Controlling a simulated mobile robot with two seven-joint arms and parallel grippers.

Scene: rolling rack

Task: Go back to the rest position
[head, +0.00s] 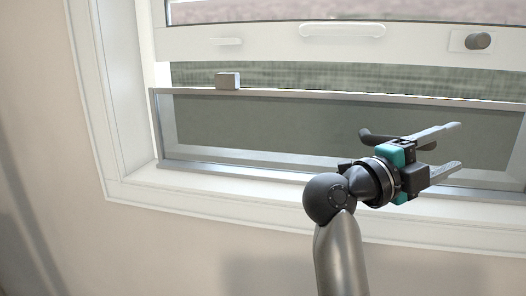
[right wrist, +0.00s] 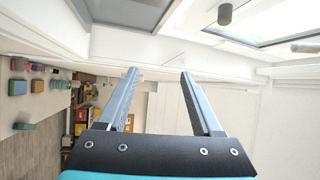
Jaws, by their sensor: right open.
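My right gripper (head: 452,148) is open, in front of the lower part of a white-framed window in the head view. Its two fingers are spread and point to the right, with nothing between them. In the right wrist view the right gripper (right wrist: 158,75) also shows its two fingers apart and empty. My left gripper is not in the head view.
The window has a white sash (head: 270,46), a grey-framed screen panel (head: 270,125) with a small block (head: 228,81) on its top edge, and a dark round knob (head: 478,41) at upper right. Shelves with colored items (right wrist: 84,105) show in the right wrist view.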

